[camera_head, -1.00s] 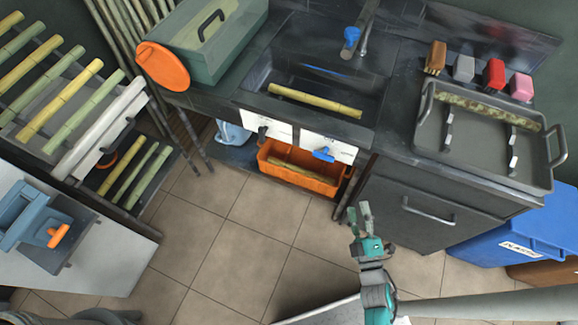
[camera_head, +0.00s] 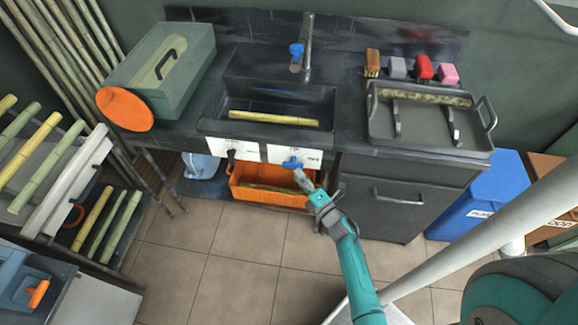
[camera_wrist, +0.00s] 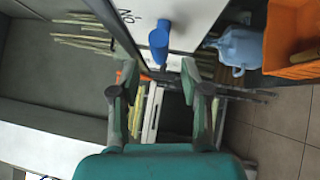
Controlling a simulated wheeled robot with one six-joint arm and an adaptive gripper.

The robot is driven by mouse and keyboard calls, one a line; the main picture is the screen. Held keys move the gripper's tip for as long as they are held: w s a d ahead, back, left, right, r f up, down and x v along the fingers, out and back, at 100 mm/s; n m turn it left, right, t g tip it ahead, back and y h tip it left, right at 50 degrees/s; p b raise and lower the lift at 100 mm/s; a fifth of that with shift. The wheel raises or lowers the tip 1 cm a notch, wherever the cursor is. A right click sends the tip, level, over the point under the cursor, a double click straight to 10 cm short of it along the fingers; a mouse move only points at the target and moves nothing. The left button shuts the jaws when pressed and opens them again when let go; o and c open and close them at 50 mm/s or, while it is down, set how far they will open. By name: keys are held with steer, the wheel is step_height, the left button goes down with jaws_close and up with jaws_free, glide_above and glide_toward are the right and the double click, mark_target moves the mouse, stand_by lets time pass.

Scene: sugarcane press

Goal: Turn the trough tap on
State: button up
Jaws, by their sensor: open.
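A blue tap handle (camera_head: 292,163) sits on a white labelled panel (camera_head: 278,153) at the trough's front edge. In the wrist view the blue handle (camera_wrist: 158,42) is ahead of the fingertips, roughly between them, with no clear contact. My gripper (camera_head: 302,179) is open and empty, close in front of and just below this handle. Its two fingers (camera_wrist: 155,78) are spread in the wrist view. The trough (camera_head: 265,105) holds a yellow cane piece (camera_head: 273,118). A metal spout (camera_head: 307,45) with another blue lever (camera_head: 296,54) stands behind it.
A black handle (camera_head: 231,154) is left of the blue one. An orange crate (camera_head: 267,187) lies below, also in the wrist view (camera_wrist: 292,40), near a light-blue jug (camera_wrist: 238,48). A grey cabinet (camera_head: 398,200) stands right. The floor in front is clear.

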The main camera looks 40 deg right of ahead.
mark_target(291, 164)
steer(key=w, duration=0.5)
steer(key=shift+w+d+r, duration=0.3)
steer(key=shift+d+r, duration=0.05)
jaws_close()
